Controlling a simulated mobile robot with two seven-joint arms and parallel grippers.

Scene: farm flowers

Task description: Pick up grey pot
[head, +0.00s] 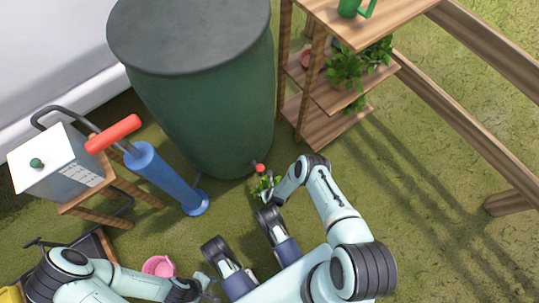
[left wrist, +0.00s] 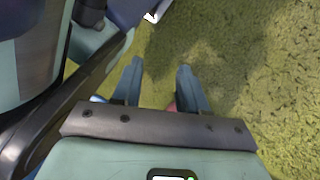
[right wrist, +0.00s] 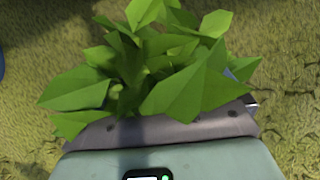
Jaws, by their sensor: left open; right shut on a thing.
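A leafy green plant (head: 264,189) is at my right gripper (head: 272,194), in front of the green barrel. In the right wrist view the plant's leaves (right wrist: 150,75) fill the space in front of the gripper and cover most of the fingers. My right gripper is shut on the plant or its pot. The pot is hidden, so I cannot tell its colour. My left gripper (head: 207,284) is low, right of a pink bucket (head: 159,266). In the left wrist view its fingers (left wrist: 160,75) are apart, with bare grass beyond the tips.
A large green barrel (head: 205,110) with a red tap stands behind. A wooden shelf (head: 345,20) with plants is at the upper right. A blue pump (head: 160,178) and a white-topped box (head: 48,160) on a stool are at the left.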

